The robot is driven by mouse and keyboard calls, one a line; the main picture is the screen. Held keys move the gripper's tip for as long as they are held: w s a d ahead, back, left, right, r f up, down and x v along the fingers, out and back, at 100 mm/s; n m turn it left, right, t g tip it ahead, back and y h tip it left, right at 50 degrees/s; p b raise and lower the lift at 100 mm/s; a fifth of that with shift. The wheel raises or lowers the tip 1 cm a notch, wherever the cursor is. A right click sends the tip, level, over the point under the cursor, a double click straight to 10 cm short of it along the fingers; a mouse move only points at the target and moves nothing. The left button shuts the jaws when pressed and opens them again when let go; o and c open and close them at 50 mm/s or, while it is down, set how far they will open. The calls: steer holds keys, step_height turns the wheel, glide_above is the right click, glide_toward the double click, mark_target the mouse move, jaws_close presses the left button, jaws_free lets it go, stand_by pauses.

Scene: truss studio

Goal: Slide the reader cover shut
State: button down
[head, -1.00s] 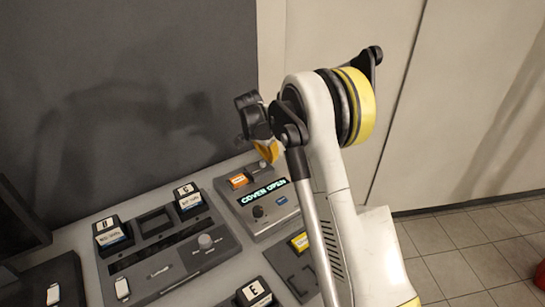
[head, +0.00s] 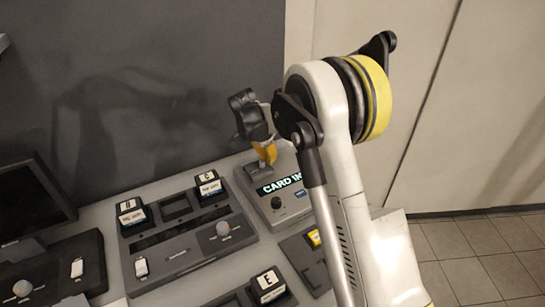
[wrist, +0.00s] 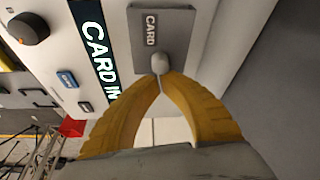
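The reader (head: 283,203) is a grey box at the back right of the desk. Its lit display (wrist: 98,45) reads "CARD IN", cut off at the edge. The grey cover (wrist: 178,35), marked "CARD", has a small rounded knob (wrist: 160,63). It lies over the part of the reader where the card was, and no orange card shows. My gripper (wrist: 160,76) has its yellow fingers brought together, tips at the knob's near side, touching or nearly so. In the head view, my gripper (head: 268,160) points down at the reader's back end.
Left of the reader is a panel (head: 185,245) with labelled blocks and a knob. A dark tray (head: 305,262) and a block marked E (head: 268,285) are nearer. A grey wall (head: 180,60) stands close behind the desk.

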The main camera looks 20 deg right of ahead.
mark_target(260, 169)
steer(key=shift+a, duration=0.1)
steer(key=v, duration=1.2)
steer(key=s+r+n+t+y, duration=0.1)
steer(key=s+r+n, duration=0.2)
steer(key=s, duration=0.5)
steer(key=s+r+n+t+y, duration=0.1)
steer(key=s+r+n, duration=0.25)
steer(key=s, duration=0.35)
steer(key=s+f+n+t+b, duration=0.1)
steer(key=s+f+n, duration=0.1)
steer(key=s, duration=0.7)
steer(key=s+f+n+t+y, duration=0.1)
steer(key=s+f+n+t, duration=0.1)
steer(key=s, duration=0.7)
steer(key=f+n, duration=0.1)
steer(key=n, duration=0.1)
steer(key=shift+f+n+t+b, duration=0.25)
steer(key=shift+n+t+b, duration=0.05)
steer(key=shift+n+b, duration=0.05)
